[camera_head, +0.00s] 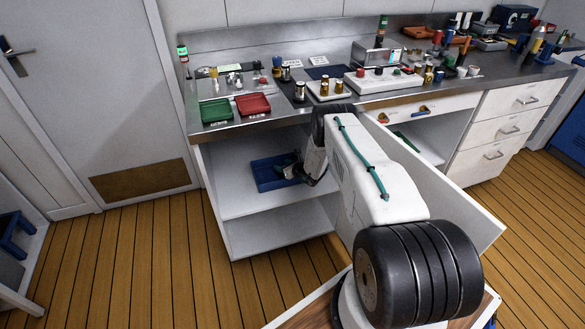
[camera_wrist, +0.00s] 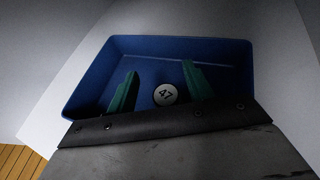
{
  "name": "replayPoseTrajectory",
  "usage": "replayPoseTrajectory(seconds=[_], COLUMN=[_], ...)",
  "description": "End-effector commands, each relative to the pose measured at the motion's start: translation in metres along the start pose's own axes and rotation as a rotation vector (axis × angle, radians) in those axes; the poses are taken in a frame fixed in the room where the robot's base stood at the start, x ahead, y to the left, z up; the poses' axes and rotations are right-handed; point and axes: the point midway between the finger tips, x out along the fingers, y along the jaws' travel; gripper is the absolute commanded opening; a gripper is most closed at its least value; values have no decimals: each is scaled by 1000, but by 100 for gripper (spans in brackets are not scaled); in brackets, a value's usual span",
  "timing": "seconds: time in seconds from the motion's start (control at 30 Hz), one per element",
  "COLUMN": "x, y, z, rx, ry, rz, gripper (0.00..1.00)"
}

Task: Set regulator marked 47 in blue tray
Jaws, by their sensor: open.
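The blue tray (camera_head: 262,178) sits on the upper shelf inside the open cabinet under the worktop. In the wrist view the blue tray (camera_wrist: 235,55) fills the middle of the picture. A round pale top marked 47, the regulator (camera_wrist: 166,95), shows inside the tray near its close side. My gripper (camera_wrist: 160,88) is open, with one green finger to the left of the regulator and one to the right. The regulator's lower body is hidden. In the head view my gripper (camera_head: 292,169) reaches into the cabinet over the tray, and the regulator cannot be made out there.
A green tray (camera_head: 215,110) and a red tray (camera_head: 253,104) stand on the worktop above. Several bottles and fittings stand further right. The open cabinet door (camera_head: 450,195) is beside my arm. The lower shelf (camera_head: 280,230) is empty where visible.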

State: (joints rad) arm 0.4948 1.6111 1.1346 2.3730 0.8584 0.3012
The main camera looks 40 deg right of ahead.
Motion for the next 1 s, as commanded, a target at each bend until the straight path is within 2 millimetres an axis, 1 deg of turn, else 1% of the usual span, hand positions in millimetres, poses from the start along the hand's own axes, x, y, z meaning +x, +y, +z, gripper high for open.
replayPoseTrajectory(seconds=[0.17, 0.3, 0.4, 0.5, 0.6, 0.7, 1.0], x=[-35, -68, -88, -103, -113, -118, -119], y=[-2, -2, -3, -2, -3, -2, -2], z=[4, 4, 5, 5, 5, 5, 6], rx=[1, 0, -1, -1, -3, -3, -4], ry=[-4, -6, -7, -9, -9, -11, -11], rz=[-2, -3, -3, -2, -2, -1, -1], gripper=[51, 51, 51, 51, 51, 51, 51])
